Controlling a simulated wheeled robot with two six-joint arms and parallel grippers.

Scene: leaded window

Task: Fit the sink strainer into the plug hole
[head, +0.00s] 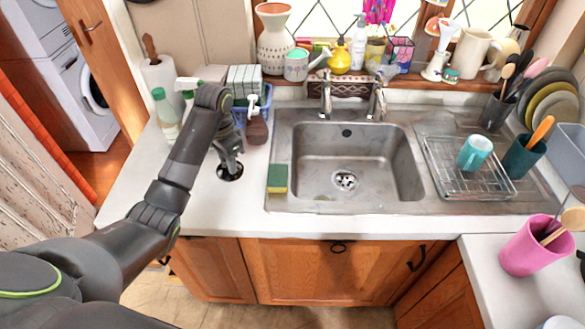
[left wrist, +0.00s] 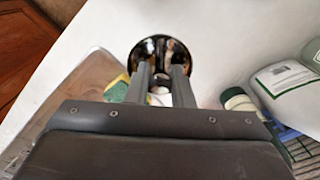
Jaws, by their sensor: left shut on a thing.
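The sink strainer (head: 222,175) is a round piece with a dark rim and shiny inside, over the white counter left of the sink. In the left wrist view the strainer (left wrist: 146,49) shows face-on beyond my fingers. My left gripper (head: 231,163) points down and is shut on the strainer's middle; its fingers also show in the left wrist view (left wrist: 163,88). I cannot tell whether the strainer touches the counter. The plug hole (head: 345,181) is in the floor of the steel sink (head: 310,165), right of the gripper, and is unobstructed. My right gripper is not in view.
A green and yellow sponge (head: 277,178) lies between the gripper and the sink. A brown soap bottle (head: 257,128) and a blue caddy (head: 266,103) stand close behind. Taps (head: 327,95) rise behind the sink. A wire rack (head: 485,180) with a cup is at right.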

